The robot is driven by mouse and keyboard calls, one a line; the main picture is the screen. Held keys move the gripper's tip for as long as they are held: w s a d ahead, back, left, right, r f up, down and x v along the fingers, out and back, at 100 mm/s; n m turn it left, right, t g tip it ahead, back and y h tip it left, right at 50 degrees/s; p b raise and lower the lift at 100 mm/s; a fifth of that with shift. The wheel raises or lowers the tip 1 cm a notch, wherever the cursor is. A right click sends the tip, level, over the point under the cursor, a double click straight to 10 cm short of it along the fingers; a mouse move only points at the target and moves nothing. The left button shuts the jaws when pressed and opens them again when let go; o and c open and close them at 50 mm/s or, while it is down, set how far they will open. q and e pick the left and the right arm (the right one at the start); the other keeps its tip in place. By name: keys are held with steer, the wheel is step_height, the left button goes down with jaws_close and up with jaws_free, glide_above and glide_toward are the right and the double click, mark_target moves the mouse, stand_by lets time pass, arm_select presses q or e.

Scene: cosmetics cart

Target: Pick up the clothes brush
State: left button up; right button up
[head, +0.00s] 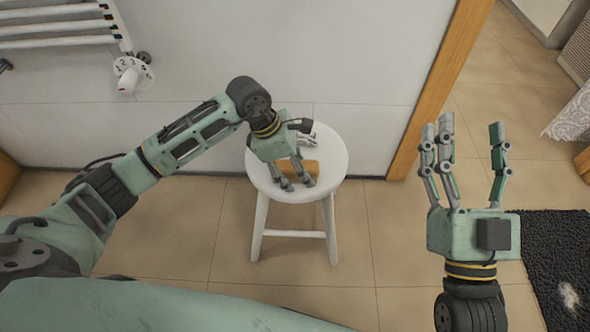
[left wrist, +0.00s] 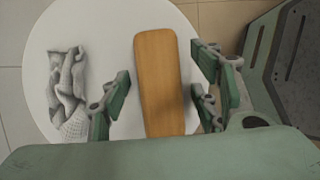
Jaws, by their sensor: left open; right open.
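The clothes brush (head: 311,167) shows as a brown wooden piece on top of a round white stool (head: 334,150). In the left wrist view the brush (left wrist: 160,80) is a long wooden body with rounded ends, lying on the stool top (left wrist: 95,25). My left gripper (head: 297,186) points down over the stool. In the left wrist view its open fingers (left wrist: 163,100) stand on both sides of the brush, with visible gaps. Part of the brush is hidden by the gripper in the head view. My right gripper (head: 468,135) is open and empty, pointing up at the right, away from the stool.
A crumpled grey-white cloth (left wrist: 68,95) lies on the stool left of the brush. A wall stands close behind the stool, with a wooden door frame (head: 437,90) to its right. A dark mat (head: 545,250) lies at the right. The tiled floor around the stool is clear.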

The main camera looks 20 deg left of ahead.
mark_target(304, 165)
arm_select(q)
steer(key=c, duration=1.4)
steer(key=shift+o, duration=0.2)
step_height(304, 165, up, 5)
steer(key=shift+r+p, duration=0.15)
steer(key=shift+p, duration=1)
steer(key=s+d+r+p, duration=0.2)
steer(key=s+d+r, duration=0.3)
steer(key=d, duration=0.5)
steer(key=shift+s+r, duration=0.4)
steer(key=shift+r, duration=0.2)
arm_select(e)
steer(key=s+d+f+g+h, duration=0.1)
steer(key=d+f+g+h, duration=0.1)
steer(key=f+g, duration=0.4)
steer(key=s+d+f+g+h, duration=0.1)
steer(key=f+g, duration=0.5)
steer(key=f, duration=0.9)
steer(key=shift+s+d+m+h, duration=0.3)
steer(key=shift+s+d+h, duration=0.1)
steer(key=shift+h, duration=0.2)
